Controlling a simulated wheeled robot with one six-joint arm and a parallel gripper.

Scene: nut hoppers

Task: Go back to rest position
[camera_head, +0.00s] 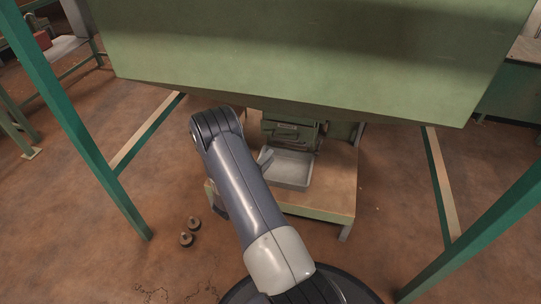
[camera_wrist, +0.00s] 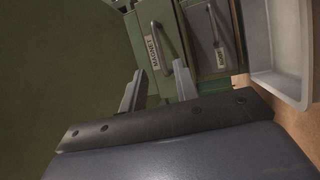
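My gripper (camera_wrist: 158,72) shows in the wrist view with its two grey fingers apart and nothing visible between them. In the head view my arm reaches forward, down toward the green hopper machine, and mostly hides my gripper. A grey fingertip (camera_head: 265,157) shows beside the tray's left edge.
A grey tray (camera_head: 293,184) sits on a low wooden-topped stand (camera_head: 335,200) below the large green hopper (camera_head: 300,50). Green posts (camera_head: 75,125) flank the arm at both sides. Two small dark round objects (camera_head: 187,239) lie on the brown floor at left.

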